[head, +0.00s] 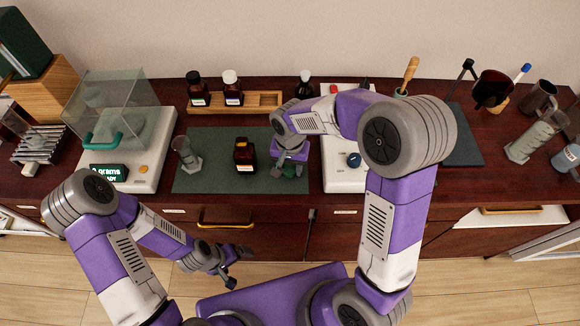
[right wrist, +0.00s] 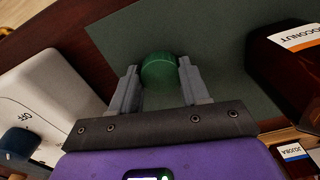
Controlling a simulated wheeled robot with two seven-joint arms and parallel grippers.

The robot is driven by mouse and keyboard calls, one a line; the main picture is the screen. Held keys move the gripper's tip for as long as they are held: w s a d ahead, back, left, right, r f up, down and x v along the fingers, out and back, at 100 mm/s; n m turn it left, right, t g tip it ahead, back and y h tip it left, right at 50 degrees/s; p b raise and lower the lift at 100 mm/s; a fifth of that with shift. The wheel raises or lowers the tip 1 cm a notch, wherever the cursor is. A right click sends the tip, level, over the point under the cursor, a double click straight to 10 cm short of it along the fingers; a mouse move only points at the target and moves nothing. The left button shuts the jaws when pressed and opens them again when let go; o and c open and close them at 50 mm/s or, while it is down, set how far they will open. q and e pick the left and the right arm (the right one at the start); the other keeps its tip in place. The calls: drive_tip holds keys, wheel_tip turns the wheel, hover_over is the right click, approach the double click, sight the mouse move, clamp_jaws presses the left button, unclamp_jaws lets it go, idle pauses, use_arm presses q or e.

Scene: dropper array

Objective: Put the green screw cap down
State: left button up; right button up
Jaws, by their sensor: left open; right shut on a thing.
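The green screw cap (right wrist: 159,70) is between the fingertips of my right gripper (right wrist: 158,80) in the right wrist view. In the head view the cap (head: 289,171) shows only in part below my right gripper (head: 290,165), over the right part of the dark green mat (head: 215,180). I cannot tell whether the cap touches the mat. An amber bottle (head: 245,158) stands on the mat to the left of the cap; in the right wrist view this bottle (right wrist: 290,75) has a label reading COCONUT. My left gripper (head: 232,262) is open and empty, in front of the counter.
A white device with a dark knob (head: 353,160) stands close to the right of my right gripper. A grey beaker-like vessel (head: 187,155) stands on the mat's left. A wooden rack (head: 262,101) with dark bottles is behind. A scale (head: 150,160) stands left. The mat's front middle is clear.

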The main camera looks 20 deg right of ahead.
sight(290, 168)
drive_tip(key=o, duration=1)
drive_tip(key=shift+s+f, duration=0.3)
drive_tip(key=shift+f, duration=0.3)
drive_tip(key=shift+o, duration=1.4)
drive_tip(key=shift+f, duration=0.1)
drive_tip(key=shift+d, duration=0.1)
drive_tip(key=shift+w+r+p, duration=0.1)
drive_tip(key=shift+r+p, duration=0.2)
drive_tip(key=shift+r, duration=0.1)
wheel_tip(290, 168, up, 13)
drive_tip(key=p, duration=0.3)
drive_tip(key=shift+w, duration=0.25)
drive_tip(key=shift+f, duration=0.1)
